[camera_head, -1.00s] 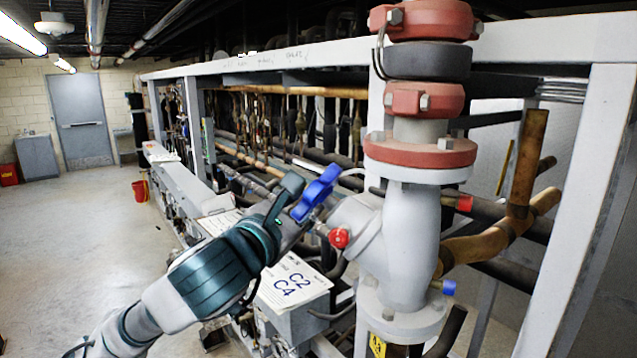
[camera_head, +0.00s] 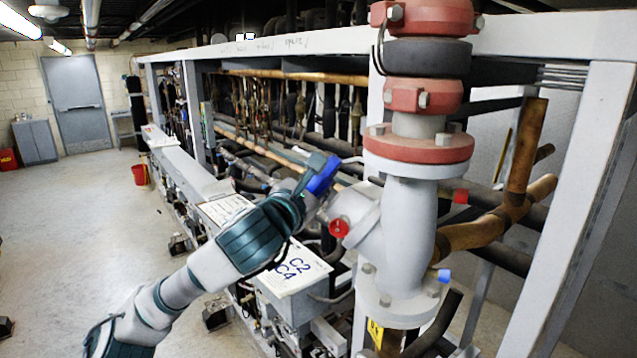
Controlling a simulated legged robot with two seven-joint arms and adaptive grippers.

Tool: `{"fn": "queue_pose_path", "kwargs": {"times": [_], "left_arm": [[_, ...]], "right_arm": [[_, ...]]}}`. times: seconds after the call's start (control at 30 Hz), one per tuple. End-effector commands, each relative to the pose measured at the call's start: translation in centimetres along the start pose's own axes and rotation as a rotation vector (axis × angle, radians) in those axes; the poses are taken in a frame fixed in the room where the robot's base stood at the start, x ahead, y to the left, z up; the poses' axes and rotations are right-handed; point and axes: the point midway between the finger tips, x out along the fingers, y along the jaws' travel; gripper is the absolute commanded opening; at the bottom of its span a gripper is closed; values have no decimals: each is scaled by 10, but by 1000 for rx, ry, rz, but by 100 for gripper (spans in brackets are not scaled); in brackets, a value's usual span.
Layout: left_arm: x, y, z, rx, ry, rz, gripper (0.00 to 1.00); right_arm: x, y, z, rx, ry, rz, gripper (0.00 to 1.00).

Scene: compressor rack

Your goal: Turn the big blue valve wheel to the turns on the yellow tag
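The big blue valve wheel (camera_head: 325,175) sits on the angled stem of the grey valve body (camera_head: 408,225), left of centre. My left arm comes in from the lower left, and my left gripper (camera_head: 315,170) is at the wheel, overlapping its left and upper part. The gripper and arm hide much of the wheel, and I cannot tell whether the fingers are closed on its rim. A yellow tag (camera_head: 375,333) with dark marks shows low down below the valve flange; its writing is too small to read. My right gripper is not in view.
A white sheet marked C2 C4 (camera_head: 294,268) lies on a grey box below. Copper pipes (camera_head: 500,225) and a white frame post (camera_head: 580,210) stand at right. The floor at left is open.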

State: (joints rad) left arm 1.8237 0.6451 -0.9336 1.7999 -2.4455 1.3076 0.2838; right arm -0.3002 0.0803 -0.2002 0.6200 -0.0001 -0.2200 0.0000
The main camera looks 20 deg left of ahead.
Motion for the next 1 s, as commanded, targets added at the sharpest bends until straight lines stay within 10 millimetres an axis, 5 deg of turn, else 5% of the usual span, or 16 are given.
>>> {"fn": "queue_pose_path", "kwargs": {"times": [0.5, 0.8, 0.83, 0.87, 1.0], "left_arm": [[2, 3, 4, -3, 399, 3, 0], [2, 2, 1, -3, 413, 5, 0], [2, 2, 1, -3, 413, 5, 25], [2, 2, 1, -3, 413, 5, 33], [2, 2, 1, -2, 414, 4, 33]], "right_arm": [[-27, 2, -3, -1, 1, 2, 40], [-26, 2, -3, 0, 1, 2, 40], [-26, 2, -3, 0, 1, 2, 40], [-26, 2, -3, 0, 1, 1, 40], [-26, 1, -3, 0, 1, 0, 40]]}}
